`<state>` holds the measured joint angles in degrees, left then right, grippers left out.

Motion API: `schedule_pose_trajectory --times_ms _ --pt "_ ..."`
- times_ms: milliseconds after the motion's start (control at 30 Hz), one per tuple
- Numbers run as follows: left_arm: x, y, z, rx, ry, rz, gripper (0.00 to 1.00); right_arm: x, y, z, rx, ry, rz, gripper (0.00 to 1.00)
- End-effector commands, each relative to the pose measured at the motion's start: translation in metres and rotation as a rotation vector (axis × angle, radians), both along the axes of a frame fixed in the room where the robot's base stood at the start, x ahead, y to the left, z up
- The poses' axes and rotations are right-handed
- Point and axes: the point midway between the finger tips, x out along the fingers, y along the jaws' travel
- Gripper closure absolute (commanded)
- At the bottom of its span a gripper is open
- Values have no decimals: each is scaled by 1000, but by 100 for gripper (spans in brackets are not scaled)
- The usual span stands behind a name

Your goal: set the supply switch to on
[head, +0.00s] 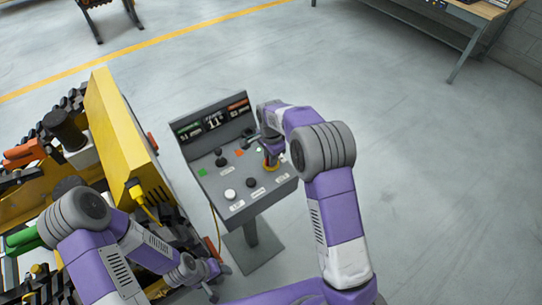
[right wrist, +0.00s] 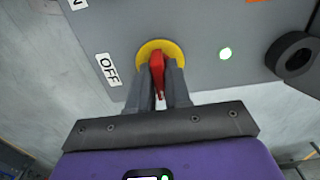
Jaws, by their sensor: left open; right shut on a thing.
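The supply switch is a red handle (right wrist: 157,70) on a round yellow plate (right wrist: 177,48). In the right wrist view an OFF label (right wrist: 107,69) sits left of the plate, and a partly cut-off label ending in N (right wrist: 77,4) is at the top left. My right gripper (right wrist: 160,85) is shut on the red handle, which points toward the gripper's palm. In the head view my right gripper (head: 270,153) is at the right part of the grey control panel (head: 208,180). My left gripper (head: 212,283) is open and empty, low beside the panel's stand.
Yellow machinery (head: 120,135) stands close on the left. Floor at right is clear.

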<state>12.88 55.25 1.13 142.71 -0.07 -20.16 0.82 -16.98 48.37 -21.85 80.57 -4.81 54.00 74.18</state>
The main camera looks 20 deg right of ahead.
Motion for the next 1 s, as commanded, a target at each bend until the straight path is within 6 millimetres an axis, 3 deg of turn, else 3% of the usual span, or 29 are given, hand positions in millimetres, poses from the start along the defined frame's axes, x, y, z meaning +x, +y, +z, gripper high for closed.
schedule_pose_trajectory --times_ms 467,500,600,867,1000 --pt "0 0 1 0 0 0 44 1 0 1 0 -2 -13 100" --pt "0 0 1 0 0 0 44 1 0 1 0 -2 -13 78" --pt "0 0 1 0 0 0 44 1 0 0 0 -2 -13 62" --pt "0 0 1 0 0 0 44 0 0 1 0 -1 -12 62" --pt "0 0 2 0 0 0 44 1 0 11 0 -3 -12 62"
